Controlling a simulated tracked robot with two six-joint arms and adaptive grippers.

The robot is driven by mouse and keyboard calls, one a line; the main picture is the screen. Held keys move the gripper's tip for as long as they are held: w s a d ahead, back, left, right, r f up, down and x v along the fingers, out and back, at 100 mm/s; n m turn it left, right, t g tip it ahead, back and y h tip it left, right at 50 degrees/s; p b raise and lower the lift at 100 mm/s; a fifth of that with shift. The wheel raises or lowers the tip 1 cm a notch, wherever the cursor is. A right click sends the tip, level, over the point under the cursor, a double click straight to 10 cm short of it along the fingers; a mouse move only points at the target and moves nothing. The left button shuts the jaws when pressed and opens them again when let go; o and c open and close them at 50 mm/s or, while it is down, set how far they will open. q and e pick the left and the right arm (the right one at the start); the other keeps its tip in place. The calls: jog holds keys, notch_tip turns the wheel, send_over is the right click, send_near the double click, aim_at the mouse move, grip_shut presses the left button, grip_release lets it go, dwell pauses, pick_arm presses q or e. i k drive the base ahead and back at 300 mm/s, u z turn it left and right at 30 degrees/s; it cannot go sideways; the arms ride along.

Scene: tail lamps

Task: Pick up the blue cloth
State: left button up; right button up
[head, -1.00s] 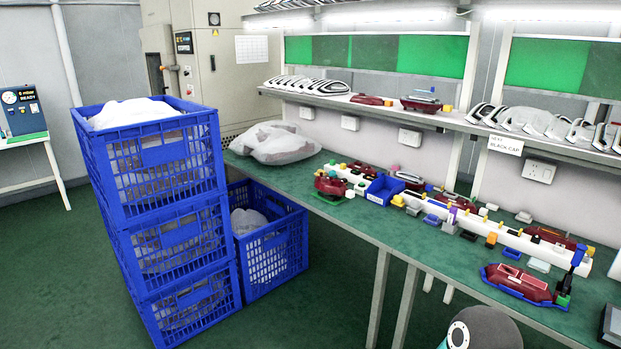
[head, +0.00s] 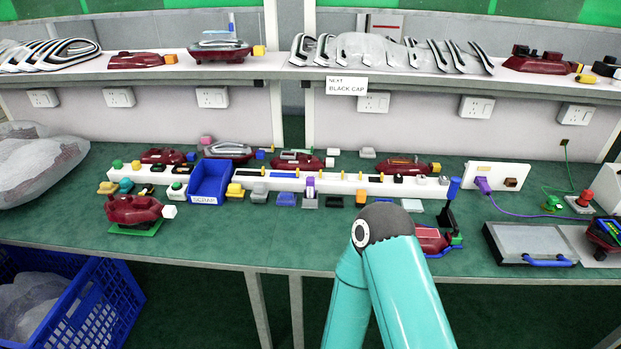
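I cannot make out a blue cloth for certain. A small flat blue piece (head: 286,200) lies on the green bench in front of the long white rail; I cannot tell whether it is cloth. A blue open bin (head: 211,181) labelled SCRAP stands to its left. One teal arm of mine rises from the bottom, its dark joint over the bench's front edge and partly hiding a red lamp part. Neither gripper shows in the head view.
The green bench (head: 230,245) holds red lamp housings (head: 133,210) and a white rail (head: 330,183). A shelf (head: 275,73) with lamp parts runs above. A blue crate (head: 85,305) stands at lower left. A grey panel (head: 530,242) and purple cable (head: 520,212) lie at right.

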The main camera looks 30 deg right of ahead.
aim_at(285, 199)
jog(key=z, duration=0.15)
jog(key=i, duration=0.9)
jog(key=z, duration=0.2)
